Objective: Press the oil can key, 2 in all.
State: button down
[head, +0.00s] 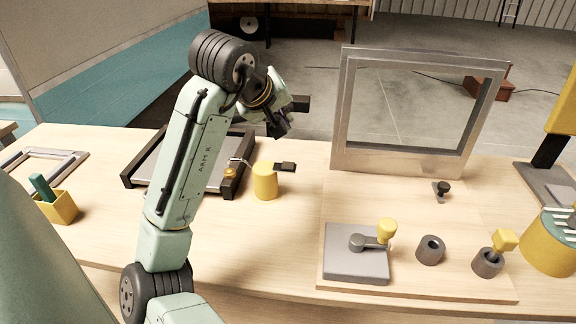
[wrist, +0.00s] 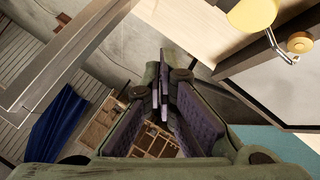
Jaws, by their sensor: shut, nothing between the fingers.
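The oil can (head: 265,183) is a yellow cylinder standing upright on the wooden bench. A dark flat key (head: 285,167) sticks out from its top to the right. A thin silver spout reaches left from it toward a small yellow round piece (head: 230,173). In the wrist view the oil can (wrist: 253,12) is at the top right, partly cut off, with its spout and the round yellow piece (wrist: 300,42); the key is not clear there. My gripper (head: 281,128) is shut and empty, above and behind the can and apart from it. Its closed fingers (wrist: 160,85) show in the wrist view.
A dark-edged tray (head: 150,160) lies left of the can, partly behind my arm. A metal window frame (head: 345,115) stands at the back right. A board (head: 450,285) in front of it carries yellow-knobbed fittings. Bench between can and board is clear.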

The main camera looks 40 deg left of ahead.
jog(key=b, duration=0.5)
send_over(284, 165)
notch_tip(284, 165, down, 7)
jog(key=shift+w, duration=0.1)
jog(key=shift+f+b, duration=0.45)
jog(key=shift+f, duration=0.15)
jog(key=shift+f, duration=0.1)
dwell(0.5)
jog(key=shift+f, duration=0.35)
jog(key=shift+f+b, duration=0.5)
jog(key=shift+f, duration=0.2)
dwell(1.0)
jog(key=shift+r, duration=0.1)
jog(key=shift+r+p, duration=0.95)
jog(key=shift+r, duration=0.05)
